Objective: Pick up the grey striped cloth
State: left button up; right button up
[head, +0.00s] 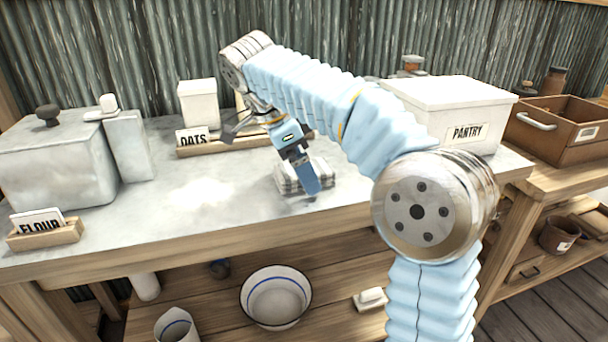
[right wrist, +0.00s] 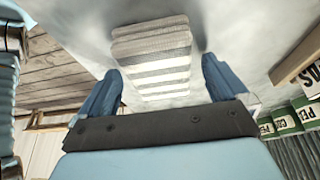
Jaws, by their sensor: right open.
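The grey striped cloth (head: 289,181) lies folded on the grey worktop, partly hidden behind my right gripper in the head view. In the right wrist view the cloth (right wrist: 152,60) shows as a folded stack with pale and grey stripes, ahead of and between the two fingers. I cannot tell whether a finger touches the cloth. My left gripper is not in view.
A wooden rack with an OATS card (head: 194,137) stands behind the cloth. A white PANTRY box (head: 445,112) is to the right, and a grey canister (head: 60,165) and FLOUR card holder (head: 42,232) are at left. The worktop (head: 150,215) left of the cloth is clear, apart from white powder.

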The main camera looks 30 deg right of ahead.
jog(key=c, duration=1.1)
jog(key=shift+r, duration=0.15)
